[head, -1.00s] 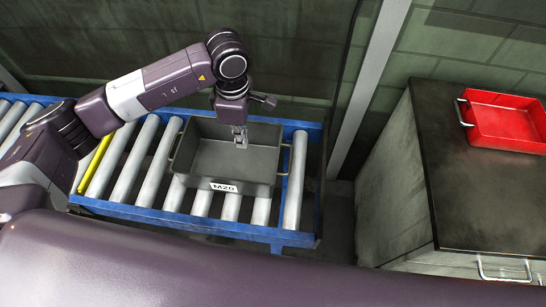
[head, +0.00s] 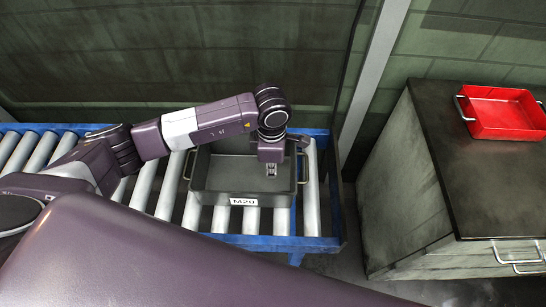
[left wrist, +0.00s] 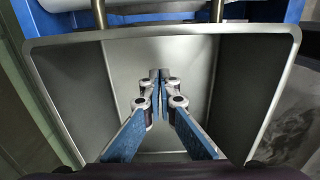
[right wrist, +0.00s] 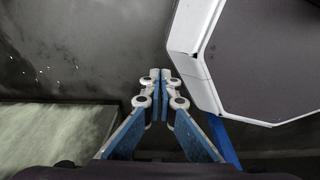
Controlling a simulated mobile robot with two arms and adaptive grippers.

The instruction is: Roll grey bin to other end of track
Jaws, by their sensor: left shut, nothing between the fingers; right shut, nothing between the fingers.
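The grey bin (head: 222,175), labelled M20, sits upright on the roller track (head: 143,185), near the track's right end. It has a wire handle at each end. My left gripper (head: 271,170) is shut and empty, at the bin's open top and nearer its right wall. In the left wrist view, the shut fingertips (left wrist: 160,78) show against the bin's interior (left wrist: 185,60); I cannot tell whether they touch it. My right gripper (right wrist: 160,77) is shut and empty in the right wrist view, away from the bin. It does not show in the head view.
The track has a blue frame (head: 262,243) with bare rollers left of the bin and one visible roller (head: 313,190) on its right. A dark cabinet (head: 480,190) stands to the right, with a red tray (head: 505,118) on top. A green wall is behind the track.

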